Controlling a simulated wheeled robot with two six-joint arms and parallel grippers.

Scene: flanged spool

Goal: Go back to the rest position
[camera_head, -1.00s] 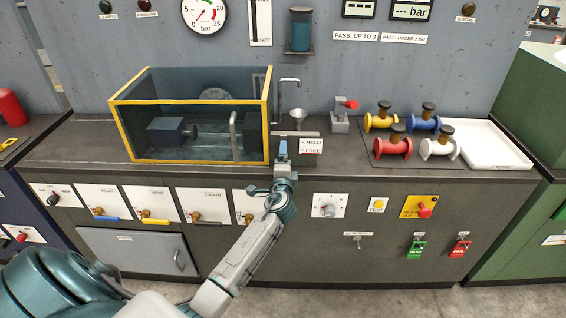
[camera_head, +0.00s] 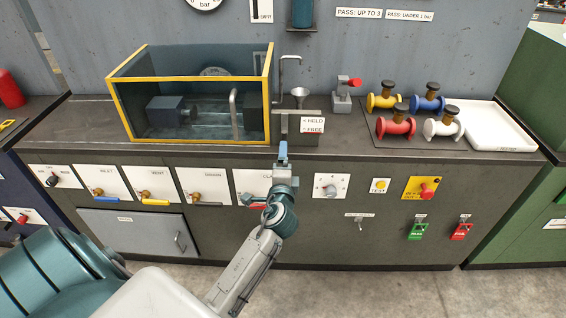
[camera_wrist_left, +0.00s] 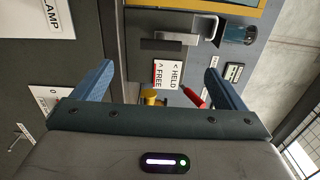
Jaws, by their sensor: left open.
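My left gripper (camera_head: 283,150) is in front of the bench's front edge, just below the HELD/FREE sign (camera_head: 312,125). In the left wrist view its two blue fingers (camera_wrist_left: 158,88) are spread wide with nothing between them. Beyond them that view shows the HELD/FREE sign (camera_wrist_left: 167,75), a red handle (camera_wrist_left: 193,97) and a small yellow part (camera_wrist_left: 152,97). My right gripper is not in view.
A yellow-framed tank (camera_head: 190,140) stands on the bench at left. Several flanged spools, such as the red one (camera_head: 396,127), stand on a dark mat beside a white tray (camera_head: 500,130). Valve panels, including the clamp panel (camera_head: 245,178), line the bench front. Floor in front is clear.

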